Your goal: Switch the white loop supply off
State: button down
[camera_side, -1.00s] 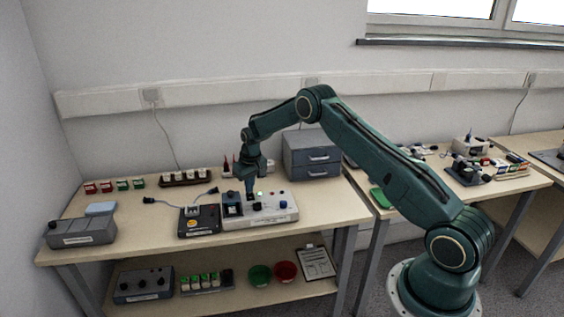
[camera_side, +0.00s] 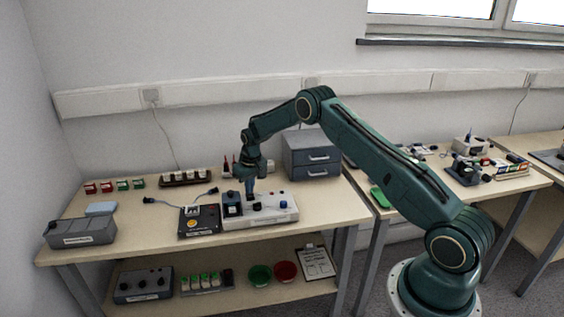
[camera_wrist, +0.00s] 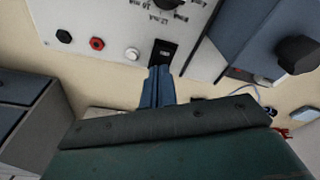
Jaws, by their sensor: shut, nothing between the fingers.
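The white loop supply (camera_side: 285,214) is a pale flat box on the bench, with knobs and sockets on top. In the wrist view its white panel (camera_wrist: 105,22) carries a small black rocker switch (camera_wrist: 163,52), a round whitish lamp (camera_wrist: 132,54), and a red and a black socket. My gripper (camera_side: 251,198) is shut and empty, pointing down over the rear of the supply. In the wrist view its closed fingertips (camera_wrist: 160,70) are right at the near edge of the rocker; I cannot tell whether they touch. The lamp shows no green glow.
A dark blue block (camera_side: 232,203) sits at the supply's left end, beside a black meter-like box (camera_side: 199,221). A grey drawer unit (camera_side: 311,160) stands behind right. A grey case (camera_side: 81,233) is at the far left. The bench front is clear.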

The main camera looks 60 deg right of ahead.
notch_tip(320, 180, up, 7)
jog(key=shift+f, duration=0.2)
dwell(0.8)
jog(key=s+a+r+t, duration=0.1)
jog(key=s+a+r, duration=0.35)
jog(key=r, duration=0.35)
jog(key=s+a+r+n, duration=0.1)
jog(key=s+a+r, duration=0.35)
jog(key=r, duration=0.45)
jog(key=s+a+r+t, duration=0.1)
jog(key=s+a+r, duration=0.2)
jog(key=s+r, duration=0.4)
jog(key=s+a+r+n, duration=0.1)
jog(key=s+a+r, duration=0.2)
jog(key=s, duration=0.3)
jog(key=s+a+r, duration=0.2)
jog(key=s, duration=0.4)
jog(key=s+a+f+n+t, duration=0.1)
jog(key=s+a+f, duration=0.2)
jog(key=s, duration=1.1)
jog(key=shift+s+t, duration=0.4)
jog(key=c, duration=2.2)
grip_release()
jog(key=shift+a, duration=0.1)
